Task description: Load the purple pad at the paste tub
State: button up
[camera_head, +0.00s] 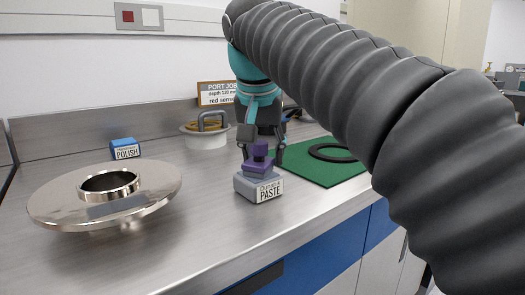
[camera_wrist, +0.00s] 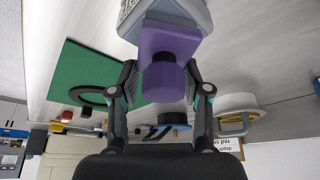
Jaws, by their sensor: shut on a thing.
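The purple pad (camera_head: 258,163) is a block with a round knob on its upper side, and it also shows in the wrist view (camera_wrist: 172,42). My gripper (camera_head: 261,153) reaches down from above with a finger on each side of the knob and is shut on the pad. The grey paste tub (camera_head: 250,188), with a white label reading PASTE, stands on the steel bench directly under the pad. The pad is at the tub's top; the contact between them is hidden. The tub's edge shows behind the pad in the wrist view (camera_wrist: 192,10).
A shiny metal flange (camera_head: 55,202) stands at the left front. A blue POLISH tub (camera_head: 124,144) and a white pot with a grey handle (camera_head: 206,141) are behind. A green mat (camera_head: 318,174) with a black ring (camera_head: 330,158) lies right. The bench's front edge is close to the paste tub.

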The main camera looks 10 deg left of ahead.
dwell(0.3)
notch_tip(320, 180, up, 2)
jog(key=shift+r+p, duration=0.15)
jog(key=shift+p, duration=0.9)
jog(key=shift+r, duration=2.3)
